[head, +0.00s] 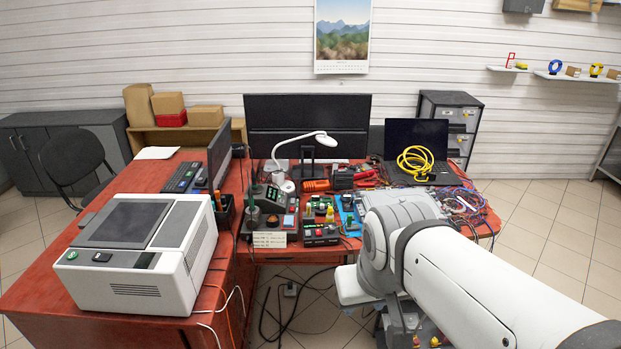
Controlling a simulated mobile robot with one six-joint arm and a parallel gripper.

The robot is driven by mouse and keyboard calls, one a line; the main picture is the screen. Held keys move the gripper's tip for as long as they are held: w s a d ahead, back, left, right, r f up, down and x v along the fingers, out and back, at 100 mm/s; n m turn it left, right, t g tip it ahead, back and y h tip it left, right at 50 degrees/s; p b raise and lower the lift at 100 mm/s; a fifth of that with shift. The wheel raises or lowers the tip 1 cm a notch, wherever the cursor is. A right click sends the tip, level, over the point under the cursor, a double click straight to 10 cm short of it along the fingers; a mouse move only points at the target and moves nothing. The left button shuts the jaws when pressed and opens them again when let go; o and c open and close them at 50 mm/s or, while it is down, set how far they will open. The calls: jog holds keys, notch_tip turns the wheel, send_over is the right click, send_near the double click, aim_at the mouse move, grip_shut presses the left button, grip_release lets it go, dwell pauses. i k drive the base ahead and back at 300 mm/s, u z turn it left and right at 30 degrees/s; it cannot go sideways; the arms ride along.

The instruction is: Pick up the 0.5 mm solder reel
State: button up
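I cannot make out a 0.5 mm solder reel for certain. The soldering station (273,203) stands on the red workbench, with small bottles and boxes (320,208) crowded to its right. Any reel among them is too small to tell. A blue ring-shaped item (555,67) and a yellow and black one (596,70) sit on the wall shelf at the far right; what they are is unclear. My white arm reaches in from the lower right and covers part of the bench's front right. My gripper does not show.
A large white machine (140,250) fills the left desk. A monitor (306,125), a white desk lamp (300,147), and a laptop with a yellow cable coil (415,161) stand at the back. Tangled wires (462,205) lie at the bench's right. Cables (290,320) trail on the floor.

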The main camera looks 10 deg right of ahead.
aim_at(344, 198)
jog(key=u, duration=0.25)
jog(key=i, duration=2)
jog(key=z, duration=0.55)
jog(key=k, duration=0.75)
jog(key=z, duration=0.15)
jog(key=i, duration=0.8)
jog(key=u, duration=0.05)
